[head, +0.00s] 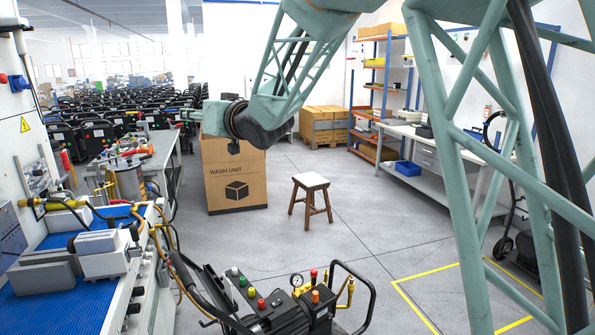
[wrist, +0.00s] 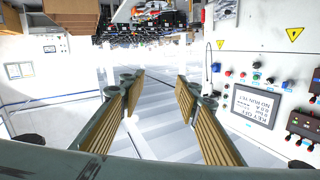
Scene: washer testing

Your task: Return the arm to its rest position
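My arm comes down from the top of the head view. Its wrist hangs in front of the top of a cardboard box marked WASH UNIT (head: 238,190). My gripper (head: 188,116) points left there, small against the dark machines, and its fingers are hard to make out. In the wrist view my gripper (wrist: 158,84) shows two fingers with tan ribbed pads standing well apart. Nothing is between them, and I see no object held.
A blue-topped conveyor (head: 70,300) with grey blocks and hoses lies at left. A pressure washer (head: 285,305) stands at the bottom centre. A wooden stool (head: 311,183) stands on open floor. A workbench (head: 440,160) is at right. A control panel (wrist: 265,85) shows in the wrist view.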

